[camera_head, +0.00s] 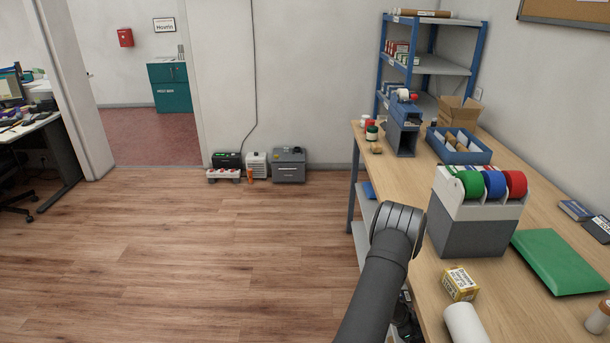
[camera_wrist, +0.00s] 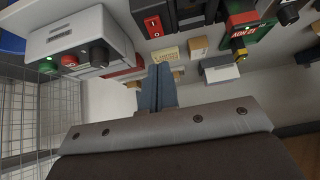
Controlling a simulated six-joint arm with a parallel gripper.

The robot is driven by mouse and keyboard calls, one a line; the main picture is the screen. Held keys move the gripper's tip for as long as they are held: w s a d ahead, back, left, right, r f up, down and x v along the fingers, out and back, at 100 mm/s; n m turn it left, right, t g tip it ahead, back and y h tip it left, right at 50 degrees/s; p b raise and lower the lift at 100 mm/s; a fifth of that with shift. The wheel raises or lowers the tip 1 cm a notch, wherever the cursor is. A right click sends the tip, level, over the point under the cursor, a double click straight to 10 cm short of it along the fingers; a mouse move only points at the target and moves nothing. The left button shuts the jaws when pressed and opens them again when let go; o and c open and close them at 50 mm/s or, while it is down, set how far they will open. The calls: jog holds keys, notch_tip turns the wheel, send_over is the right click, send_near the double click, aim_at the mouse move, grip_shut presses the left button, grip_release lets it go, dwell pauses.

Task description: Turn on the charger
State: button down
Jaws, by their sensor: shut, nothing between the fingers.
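No thing in view carries a label I can read as charger. In the wrist view, a dark box with a red rocker switch (camera_wrist: 152,24) is at the top, beyond my fingertips. My gripper (camera_wrist: 161,76) is shut and empty, apart from the boxes.
A wire mesh (camera_wrist: 38,120) is at the left of the wrist view. Small cartons (camera_wrist: 165,54) lie beyond the fingers. In the head view, the wooden counter (camera_head: 490,290) carries a tape dispenser (camera_head: 468,235) and a green envelope (camera_head: 560,262). The floor left of it is clear.

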jog(key=a+r+n+t+y, duration=0.1)
jog(key=a+r, duration=0.3)
jog(key=r, duration=0.5)
jog(key=a+r+n+t+y, duration=0.1)
jog(key=a+r+n+t, duration=0.2)
jog(key=r, duration=0.7)
jog(key=a+r+n+t+y, duration=0.2)
jog(key=a+r, duration=0.5)
jog(key=r, duration=0.3)
jog(key=shift+s+a, duration=0.15)
jog(key=shift+a, duration=0.05)
jog(key=shift+f, duration=0.15)
jog(key=d+f+m+g+h, duration=0.1)
jog(key=d+f, duration=0.2)
jog(key=f, duration=0.4)
jog(key=d+f+m+g+h, duration=0.1)
jog(key=d+f+g, duration=0.1)
jog(key=f, duration=0.5)
jog(key=shift+d+m, duration=0.3)
jog(key=shift+d, duration=0.1)
